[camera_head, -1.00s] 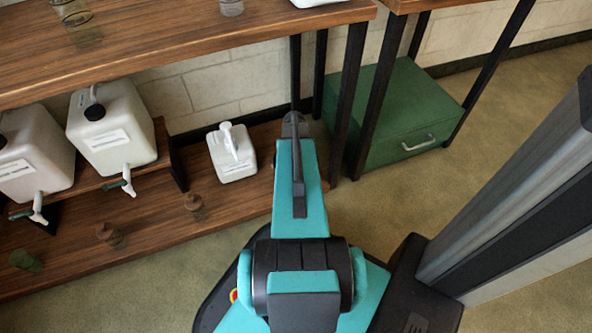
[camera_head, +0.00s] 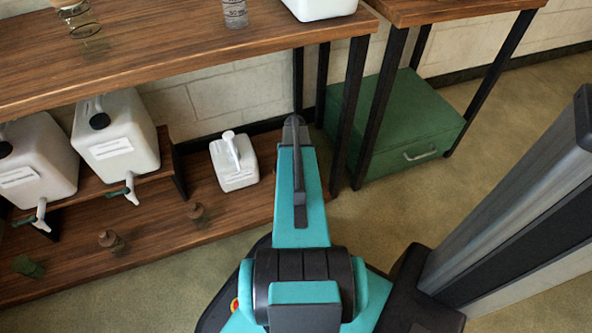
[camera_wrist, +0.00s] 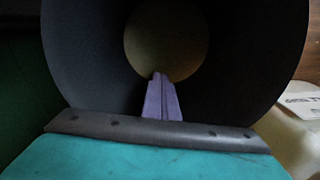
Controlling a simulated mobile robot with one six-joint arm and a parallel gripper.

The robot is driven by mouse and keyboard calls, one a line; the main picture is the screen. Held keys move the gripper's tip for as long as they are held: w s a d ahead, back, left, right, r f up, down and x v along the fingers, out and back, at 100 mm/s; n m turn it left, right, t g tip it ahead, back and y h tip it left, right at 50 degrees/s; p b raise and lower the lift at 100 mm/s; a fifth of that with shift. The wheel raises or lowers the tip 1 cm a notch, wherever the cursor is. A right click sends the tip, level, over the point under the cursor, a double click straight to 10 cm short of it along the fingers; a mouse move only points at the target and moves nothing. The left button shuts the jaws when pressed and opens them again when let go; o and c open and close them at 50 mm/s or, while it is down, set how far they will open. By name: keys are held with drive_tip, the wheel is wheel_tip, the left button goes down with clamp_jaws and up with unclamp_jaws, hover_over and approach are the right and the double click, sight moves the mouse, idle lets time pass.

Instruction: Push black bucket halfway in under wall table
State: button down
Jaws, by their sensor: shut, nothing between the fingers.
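My gripper (camera_wrist: 159,76) shows in the wrist view as two narrow purple fingers, shut together and empty. They point at a tan round patch inside a large dark round shape (camera_wrist: 85,50). I cannot tell whether that shape is the black bucket or part of my own arm. No black bucket can be made out in the head view, where my arm hides the area at its end. A long wooden table (camera_head: 200,45) stands along the wall. A second wooden table (camera_head: 455,12) stands to its right. I cannot tell which is the wall table.
A green box (camera_head: 385,125) stands under the right table. Black table legs (camera_head: 349,115) rise near my arm. A low wooden shelf (camera_head: 150,240) bears a small white jug (camera_head: 235,170). Two larger white containers (camera_head: 115,140) stand on a riser. Open floor (camera_head: 430,215) lies at the right.

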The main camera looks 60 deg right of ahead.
drive_tip(key=shift+w+d+p, duration=2)
drive_tip(key=shift+w+d, duration=0.5)
drive_tip(key=shift+d, duration=0.25)
drive_tip(key=shift+w+d+p, duration=2)
drive_tip(key=shift+w+d, duration=0.5)
drive_tip(key=shift+d, duration=0.25)
drive_tip(key=shift+s+a, duration=0.1)
drive_tip(key=shift+s+a, duration=0.5)
drive_tip(key=shift+a, duration=0.1)
drive_tip(key=shift+s+a+r+p, duration=0.25)
drive_tip(key=shift+s+a+p, duration=0.1)
drive_tip(key=shift+s+a, duration=0.55)
wheel_tip(320, 180, up, 10)
drive_tip(key=p, duration=0.2)
drive_tip(key=shift+f, duration=0.2)
